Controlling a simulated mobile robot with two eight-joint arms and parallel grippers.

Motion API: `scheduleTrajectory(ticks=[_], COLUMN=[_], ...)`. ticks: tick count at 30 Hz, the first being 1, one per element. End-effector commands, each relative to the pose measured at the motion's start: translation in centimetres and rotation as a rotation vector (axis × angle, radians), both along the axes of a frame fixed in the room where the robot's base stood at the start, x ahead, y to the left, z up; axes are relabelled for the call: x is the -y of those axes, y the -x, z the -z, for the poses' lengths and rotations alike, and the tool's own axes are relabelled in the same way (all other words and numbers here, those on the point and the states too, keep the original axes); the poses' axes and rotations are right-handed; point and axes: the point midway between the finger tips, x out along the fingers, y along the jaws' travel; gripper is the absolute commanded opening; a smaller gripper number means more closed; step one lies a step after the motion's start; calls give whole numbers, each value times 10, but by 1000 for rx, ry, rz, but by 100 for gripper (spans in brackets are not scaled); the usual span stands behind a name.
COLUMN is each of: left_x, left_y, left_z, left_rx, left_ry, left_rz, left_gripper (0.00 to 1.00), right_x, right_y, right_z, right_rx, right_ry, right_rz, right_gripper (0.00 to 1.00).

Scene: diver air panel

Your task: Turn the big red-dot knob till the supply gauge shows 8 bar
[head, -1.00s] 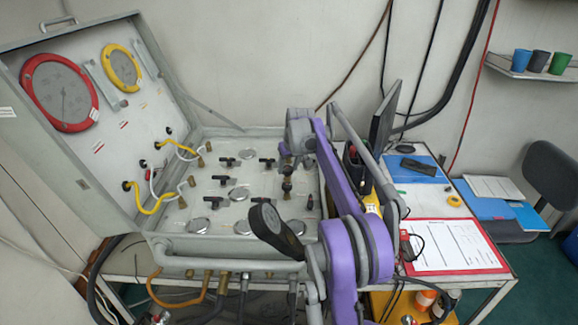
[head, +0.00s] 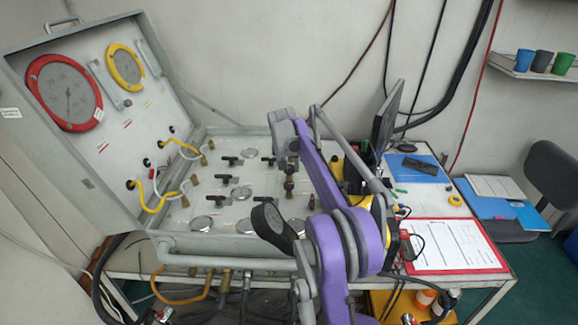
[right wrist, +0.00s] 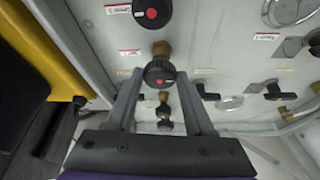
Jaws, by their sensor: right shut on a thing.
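In the head view the right gripper (head: 291,160) reaches down to the right part of the panel (head: 262,180), partly hidden by my purple arm. A red-rimmed gauge (head: 65,92) and a yellow-rimmed gauge (head: 125,67) sit in the raised lid. Their scales are too small to read, and I cannot tell which is the supply gauge. My left gripper is not in view.
Black T-handles (head: 222,179) and silver discs (head: 202,224) cover the panel. A clipboard (head: 450,245) and monitor (head: 388,118) are at the right.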

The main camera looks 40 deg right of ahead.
Motion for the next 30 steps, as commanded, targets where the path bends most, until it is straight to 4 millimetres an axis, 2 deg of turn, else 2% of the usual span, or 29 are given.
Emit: scheduleTrajectory(ticks=[11, 12, 16, 25, 30], left_x=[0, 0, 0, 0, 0], left_y=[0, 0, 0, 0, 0], left_z=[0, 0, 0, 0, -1], left_rx=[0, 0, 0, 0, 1], left_ry=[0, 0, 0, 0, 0], left_rz=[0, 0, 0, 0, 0], left_gripper=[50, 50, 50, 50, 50], right_x=[0, 0, 0, -1, -6], right_y=[0, 0, 0, 0, 5], right_z=[0, 0, 0, -1, -17], right_rx=[0, 0, 0, 1, 0], right_ry=[0, 0, 0, 0, 0], right_rz=[2, 2, 2, 2, 1], right_gripper=[0, 60, 83, 83, 83])
